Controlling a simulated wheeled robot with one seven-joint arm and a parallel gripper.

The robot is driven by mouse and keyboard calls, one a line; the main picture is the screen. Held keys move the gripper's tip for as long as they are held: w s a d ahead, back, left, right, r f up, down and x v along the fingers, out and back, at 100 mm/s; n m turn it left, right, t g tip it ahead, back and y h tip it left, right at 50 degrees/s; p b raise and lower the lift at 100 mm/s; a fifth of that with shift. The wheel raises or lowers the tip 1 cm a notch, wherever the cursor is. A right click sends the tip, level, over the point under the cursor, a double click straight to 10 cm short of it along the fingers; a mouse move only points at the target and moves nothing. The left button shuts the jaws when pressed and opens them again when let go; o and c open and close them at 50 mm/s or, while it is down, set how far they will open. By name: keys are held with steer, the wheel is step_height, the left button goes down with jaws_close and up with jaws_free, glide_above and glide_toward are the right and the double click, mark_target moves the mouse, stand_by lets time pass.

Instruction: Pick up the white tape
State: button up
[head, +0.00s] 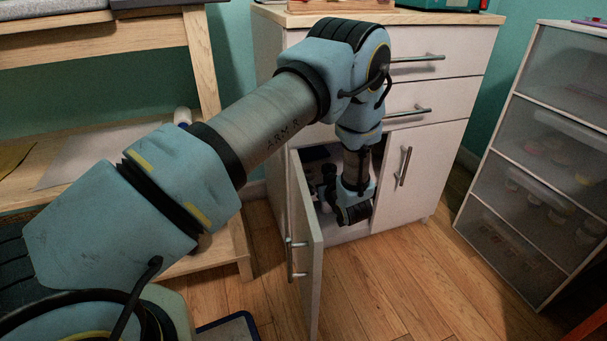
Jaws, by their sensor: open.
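I cannot make out the white tape in the head view; anything behind my wrist in the cabinet is hidden. My arm reaches over the white cabinet (431,160) and bends down at its open lower left compartment. My gripper (334,200) is at this opening, low down near the compartment floor. It is open, though its fingertips are mostly hidden by my wrist and the shadow. I see nothing held in it. Some dark shapes (322,172) show inside the compartment, too dim to name.
The cabinet's left door (305,245) stands open toward me, left of my gripper. The right door (405,170) and the drawers are shut. A wooden table with a lower shelf (225,245) is on the left, a drawer tower (540,170) on the right. Wood floor (400,290) lies clear between.

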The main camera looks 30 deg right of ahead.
mark_target(309, 174)
steer(key=x, duration=0.3)
steer(key=shift+w+f+b, duration=0.15)
steer(key=shift+w+b, duration=0.15)
steer(key=shift+b, duration=0.05)
steer(key=b+x, duration=0.2)
steer(key=x, duration=0.3)
steer(key=shift+a+f, duration=0.1)
steer(key=shift+f, duration=0.1)
steer(key=shift+c, duration=0.2)
steer(key=shift+r, duration=0.1)
steer(key=c, duration=1.4)
